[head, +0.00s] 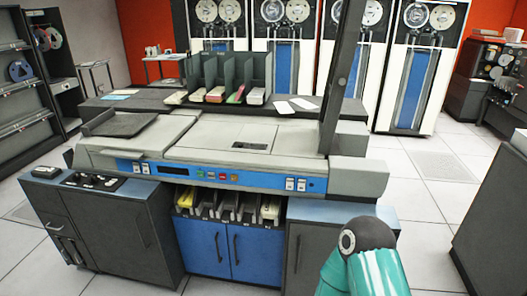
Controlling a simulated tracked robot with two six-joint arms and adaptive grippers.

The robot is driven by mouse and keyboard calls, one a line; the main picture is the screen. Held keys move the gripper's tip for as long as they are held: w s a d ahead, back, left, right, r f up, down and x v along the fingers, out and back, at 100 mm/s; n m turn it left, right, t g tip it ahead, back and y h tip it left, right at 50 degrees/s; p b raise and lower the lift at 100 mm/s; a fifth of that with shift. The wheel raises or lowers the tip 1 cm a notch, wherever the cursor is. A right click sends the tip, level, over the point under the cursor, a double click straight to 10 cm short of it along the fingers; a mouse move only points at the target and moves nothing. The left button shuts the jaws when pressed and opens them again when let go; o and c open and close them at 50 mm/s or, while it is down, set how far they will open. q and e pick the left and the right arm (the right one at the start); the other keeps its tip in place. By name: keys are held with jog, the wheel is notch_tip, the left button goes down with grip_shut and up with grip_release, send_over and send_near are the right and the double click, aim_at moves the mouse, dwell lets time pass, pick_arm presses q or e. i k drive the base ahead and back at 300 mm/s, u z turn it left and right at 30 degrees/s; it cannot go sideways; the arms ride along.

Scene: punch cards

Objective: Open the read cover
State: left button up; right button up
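The card machine (235,165) stands in the middle of the head view, grey with a blue front strip of buttons. A flat light-grey cover (225,136) lies closed on its top, with a dark recessed handle (250,146) near its front edge. I cannot tell for certain which is the read cover. One teal arm section of mine shows at the bottom right, in front of the machine. Neither gripper is in view.
A tall dark upright slab (343,80) stands at the machine's right end. A rack with card stacks (228,75) stands behind. Several stackers (228,207) sit below the blue strip. A dark cabinet (485,215) is at right. Floor is clear between it and the machine.

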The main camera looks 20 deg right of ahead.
aim_at(256, 139)
jog(key=z, duration=0.55)
jog(key=i, duration=1.65)
jog(key=u, duration=0.7)
jog(key=k, duration=0.9)
jog(key=u, duration=0.2)
jog(key=i, duration=0.9)
jog(key=z, duration=0.05)
